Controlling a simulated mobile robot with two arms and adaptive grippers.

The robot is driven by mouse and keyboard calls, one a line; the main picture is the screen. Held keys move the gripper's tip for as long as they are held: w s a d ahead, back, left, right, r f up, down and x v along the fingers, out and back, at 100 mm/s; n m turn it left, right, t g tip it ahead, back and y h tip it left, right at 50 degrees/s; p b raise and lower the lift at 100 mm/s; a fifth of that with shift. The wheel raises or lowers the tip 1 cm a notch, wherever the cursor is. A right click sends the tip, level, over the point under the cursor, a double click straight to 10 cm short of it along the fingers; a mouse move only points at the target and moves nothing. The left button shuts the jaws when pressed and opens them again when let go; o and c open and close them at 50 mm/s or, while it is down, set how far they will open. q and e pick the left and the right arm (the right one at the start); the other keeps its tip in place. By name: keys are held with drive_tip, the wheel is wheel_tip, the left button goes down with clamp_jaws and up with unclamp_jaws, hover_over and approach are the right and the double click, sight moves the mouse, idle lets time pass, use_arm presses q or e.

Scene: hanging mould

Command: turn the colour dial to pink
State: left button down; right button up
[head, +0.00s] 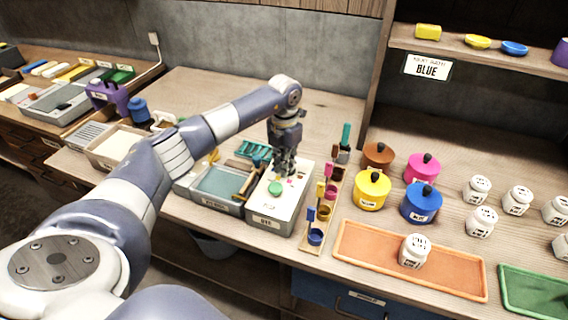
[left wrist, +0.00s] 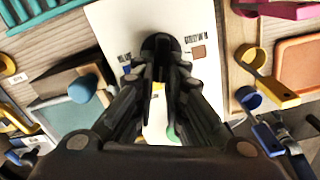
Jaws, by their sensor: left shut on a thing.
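A pale box (head: 289,209) with a label on its front stands on the bench and carries the colour dial. In the left wrist view the dial (left wrist: 160,43) is a dark round knob on the box's white top. My left gripper (head: 284,168) points down over the box. In the left wrist view the gripper's fingertips (left wrist: 166,68) are closed on the knob. A brown square and a yellow patch show near it. The dial's pointer and current setting are hidden by the fingers. A green button (head: 275,188) is on the box top. My right gripper is out of view.
A narrow rack of small coloured cups (head: 316,237) stands close on the right. Lidded pots, including a pink one (head: 421,170), stand beyond it. An orange tray (head: 453,281) holds a white jar. A grey-green basin (head: 217,182) is close on the left.

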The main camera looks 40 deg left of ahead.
use_arm(q)
drive_tip(key=n, duration=0.5)
drive_tip(key=shift+d, duration=0.4)
drive_tip(key=shift+w+d+n+p, duration=0.15)
drive_tip(key=shift+n+p, duration=0.1)
drive_tip(key=shift+n, duration=0.65)
drive_tip(key=shift+w+d+n+p, duration=0.1)
drive_tip(key=shift+n+p, duration=0.15)
drive_tip(key=shift+n, duration=0.65)
drive_tip(key=shift+r, duration=0.1)
drive_tip(key=c, duration=1.6)
unclamp_jaws()
drive_tip(key=shift+c, duration=0.2)
wheel_tip(320, 180, up, 12)
